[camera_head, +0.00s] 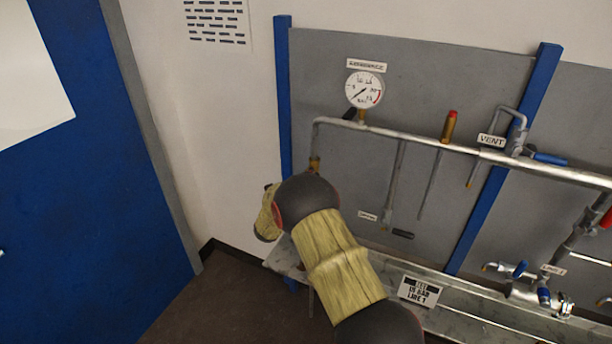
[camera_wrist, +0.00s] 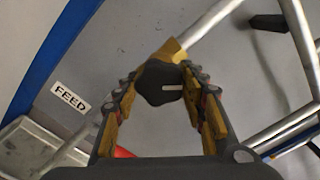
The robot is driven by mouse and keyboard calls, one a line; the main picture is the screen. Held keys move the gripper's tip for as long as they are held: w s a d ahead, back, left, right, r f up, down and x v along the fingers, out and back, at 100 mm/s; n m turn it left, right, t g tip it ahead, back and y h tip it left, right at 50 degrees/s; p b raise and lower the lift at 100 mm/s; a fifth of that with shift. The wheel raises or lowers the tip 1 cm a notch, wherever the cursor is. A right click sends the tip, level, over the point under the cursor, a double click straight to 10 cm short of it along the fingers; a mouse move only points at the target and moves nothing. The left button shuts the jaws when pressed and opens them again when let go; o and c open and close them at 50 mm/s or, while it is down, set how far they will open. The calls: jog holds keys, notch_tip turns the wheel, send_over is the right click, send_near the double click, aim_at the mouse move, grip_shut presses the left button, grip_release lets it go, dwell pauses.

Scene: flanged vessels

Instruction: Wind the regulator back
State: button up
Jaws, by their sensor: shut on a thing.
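A dark, faceted regulator knob (camera_wrist: 164,88) with a short white mark on its face sits between the fingertips of my gripper (camera_wrist: 160,80) in the wrist view. The fingers are closed on the knob from both sides. A brass body (camera_wrist: 172,50) shows just behind the knob, joined to a grey pipe. In the head view my arm covers the knob and the gripper; only a brass fitting (camera_head: 315,163) shows above it on the pipe's down-leg. The round white gauge (camera_head: 365,89) on the pipe has its needle pointing to the lower left.
A FEED label (camera_wrist: 70,97) is left of the gripper. A brass relief valve with a red cap (camera_head: 449,126), a VENT label (camera_head: 491,141) and a blue-handled valve (camera_head: 549,158) lie along the pipe to the right. A blue door (camera_head: 80,200) stands at left.

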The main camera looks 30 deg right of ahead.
jog(key=n+p, duration=0.1)
jog(key=n, duration=0.1)
jog(key=n+p, duration=0.2)
jog(key=shift+r+n, duration=0.2)
jog(key=shift+n, duration=0.1)
jog(key=shift+n+p, duration=1)
jog(key=shift+n, duration=0.6)
jog(key=o, duration=1.2)
jog(key=shift+f, duration=0.1)
jog(key=shift+c, duration=0.2)
jog(key=v, duration=1.2)
